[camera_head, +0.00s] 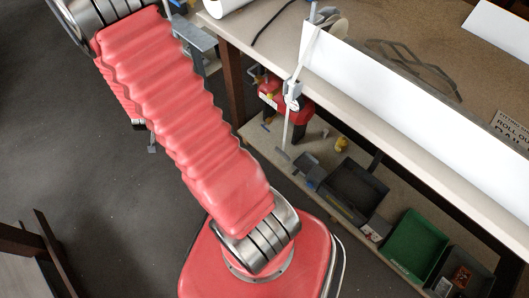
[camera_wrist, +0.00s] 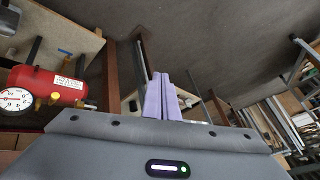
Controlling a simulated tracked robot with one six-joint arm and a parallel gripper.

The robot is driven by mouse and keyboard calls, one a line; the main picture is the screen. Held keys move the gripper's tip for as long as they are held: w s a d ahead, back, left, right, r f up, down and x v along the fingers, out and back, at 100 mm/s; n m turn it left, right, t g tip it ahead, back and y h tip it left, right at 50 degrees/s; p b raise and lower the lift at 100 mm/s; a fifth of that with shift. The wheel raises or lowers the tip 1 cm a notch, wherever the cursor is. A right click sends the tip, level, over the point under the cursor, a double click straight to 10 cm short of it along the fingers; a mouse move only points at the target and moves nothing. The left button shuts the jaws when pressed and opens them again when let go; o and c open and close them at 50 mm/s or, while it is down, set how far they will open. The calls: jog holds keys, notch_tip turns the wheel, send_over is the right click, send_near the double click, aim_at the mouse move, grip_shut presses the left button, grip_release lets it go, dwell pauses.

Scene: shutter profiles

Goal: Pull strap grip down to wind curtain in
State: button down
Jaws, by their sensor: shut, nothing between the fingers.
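A pale strap (camera_head: 307,48) hangs over the bench's front edge in the head view. My gripper's two lilac fingers (camera_wrist: 160,98) are shut together and empty in the wrist view. The strap and its grip cannot be made out there, so the fingers are apart from them. The fingers are not clearly seen in the head view.
The bench top (camera_head: 240,30) and its dark leg (camera_head: 233,88) are right of my arm. A red tank (camera_head: 290,103) stands on the lower shelf, its gauge (camera_wrist: 15,99) showing in the wrist view. Black and green bins (camera_head: 413,245) fill the shelf's right. Grey floor is open at left.

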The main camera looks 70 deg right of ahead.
jog(key=s+d+f+m+g+h, duration=0.2)
jog(key=s+d+f, duration=0.3)
jog(key=s+f, duration=0.2)
jog(key=s+d+f+m+g+h, duration=0.1)
jog(key=s+d+f+m+g, duration=0.15)
jog(key=s+d+f, duration=0.35)
jog(key=s+f+m+g+h, duration=0.1)
jog(key=s+f, duration=0.4)
jog(key=s, duration=0.5)
jog(key=s+f+m+g+h, duration=0.1)
jog(key=s+f+g, duration=0.3)
jog(key=s, duration=0.6)
jog(key=shift+s+f+m+h, duration=0.15)
jog(key=shift+f+m+h, duration=0.15)
jog(key=shift+f+m, duration=0.1)
jog(key=shift+d, duration=0.1)
send_over(282, 154)
jog(key=w+a, duration=0.1)
jog(key=a, duration=0.2)
notch_tip(282, 154, down, 5)
jog(key=shift+s+d+f, duration=0.1)
jog(key=shift+d+f, duration=0.1)
jog(key=shift+f, duration=0.95)
jog(key=shift+s+d+f, duration=0.1)
jog(key=shift+d+f, duration=0.1)
jog(key=shift+f, duration=0.9)
